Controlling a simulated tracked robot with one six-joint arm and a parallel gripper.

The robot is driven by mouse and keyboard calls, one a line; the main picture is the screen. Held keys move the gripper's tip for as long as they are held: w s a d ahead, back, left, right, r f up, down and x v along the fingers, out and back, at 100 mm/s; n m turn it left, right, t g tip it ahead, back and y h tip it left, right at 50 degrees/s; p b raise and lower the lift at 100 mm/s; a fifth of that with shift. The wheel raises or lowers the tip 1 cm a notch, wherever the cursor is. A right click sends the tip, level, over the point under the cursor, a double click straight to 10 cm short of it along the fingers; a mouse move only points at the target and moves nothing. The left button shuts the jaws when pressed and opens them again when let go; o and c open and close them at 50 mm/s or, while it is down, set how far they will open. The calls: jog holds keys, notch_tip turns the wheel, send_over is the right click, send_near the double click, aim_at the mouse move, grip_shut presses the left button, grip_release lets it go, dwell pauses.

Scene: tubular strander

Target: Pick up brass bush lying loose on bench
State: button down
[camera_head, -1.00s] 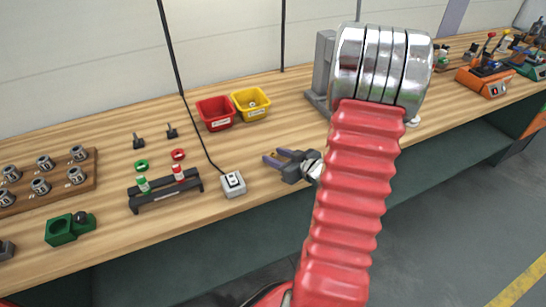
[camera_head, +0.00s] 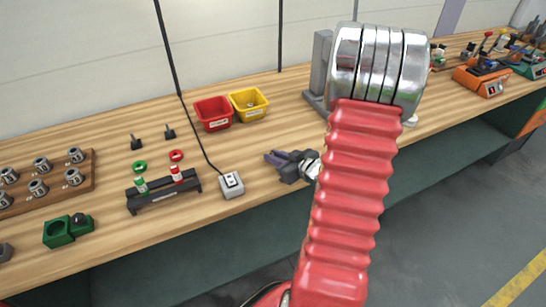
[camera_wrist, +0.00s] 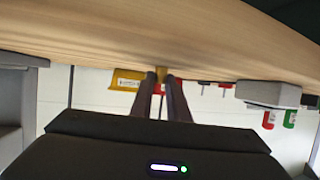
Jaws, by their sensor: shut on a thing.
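My gripper (camera_head: 272,157) is low over the bench (camera_head: 255,208), to the right of the grey switch box. In the wrist view its two dark fingers (camera_wrist: 160,82) are close together, with the small brass bush (camera_wrist: 161,73) between their tips. The gripper is shut on the bush. The bush is right by the wooden bench top; I cannot tell whether it still touches the wood. In the head view the bush is too small or hidden to make out.
The grey switch box (camera_head: 231,185) with its cable stands close to the left of my gripper. A red bin (camera_head: 213,114) and a yellow bin (camera_head: 249,104) stand behind. A dark rack (camera_head: 164,192) is further left. A grey metal stand (camera_head: 321,72) is behind my arm.

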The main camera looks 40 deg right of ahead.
jog(key=shift+r, duration=0.1)
notch_tip(320, 180, up, 10)
dwell(0.6)
jog(key=shift+w, duration=0.1)
dwell(0.5)
